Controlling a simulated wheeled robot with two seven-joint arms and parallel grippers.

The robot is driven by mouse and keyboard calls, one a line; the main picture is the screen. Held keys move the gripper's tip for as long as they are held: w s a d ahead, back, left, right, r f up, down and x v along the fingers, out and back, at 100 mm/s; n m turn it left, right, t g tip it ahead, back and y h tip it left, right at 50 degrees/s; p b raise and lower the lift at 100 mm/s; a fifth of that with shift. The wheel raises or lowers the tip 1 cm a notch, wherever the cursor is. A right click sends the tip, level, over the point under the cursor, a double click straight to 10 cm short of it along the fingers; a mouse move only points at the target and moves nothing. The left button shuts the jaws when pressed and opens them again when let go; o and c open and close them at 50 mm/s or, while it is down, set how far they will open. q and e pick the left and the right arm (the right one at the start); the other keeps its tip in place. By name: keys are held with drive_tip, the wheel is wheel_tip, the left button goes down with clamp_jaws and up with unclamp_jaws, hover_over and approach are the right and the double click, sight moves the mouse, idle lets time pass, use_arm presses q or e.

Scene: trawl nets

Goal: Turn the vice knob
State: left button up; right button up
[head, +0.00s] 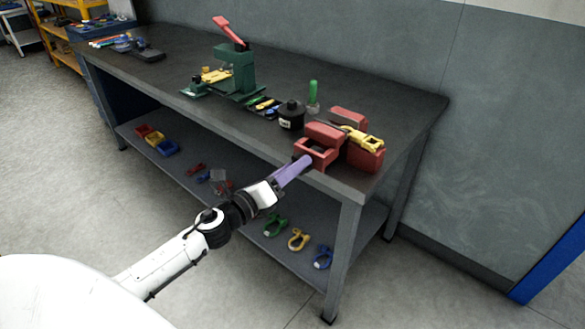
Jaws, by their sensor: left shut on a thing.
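The red vice (323,133) is at the near right corner of the dark workbench. Its jaw block faces the bench's front edge, and its larger body (365,157) sits to the right. My left gripper (305,161), with long purple fingers, reaches up from the lower left to the front of the vice. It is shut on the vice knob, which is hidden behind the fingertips. My right gripper is not in view.
The workbench (400,110) also holds a green press with a red lever (235,70), a black canister (291,115) and a green-handled tool (313,92). Yellow pliers (362,139) lie on the vice. Colored shackles (298,239) and small bins (157,139) are on the lower shelf.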

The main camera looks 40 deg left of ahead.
use_arm(q)
drive_tip(key=shift+s+d+f, duration=0.1)
drive_tip(key=shift+f, duration=0.25)
drive_tip(key=o, duration=1)
drive_tip(key=shift+r, duration=0.2)
drive_tip(key=s, duration=0.3)
drive_tip(key=s+b, duration=0.1)
drive_tip(key=s, duration=0.3)
drive_tip(key=s+a+b, duration=0.1)
drive_tip(key=s, duration=0.2)
drive_tip(key=shift+s, duration=0.15)
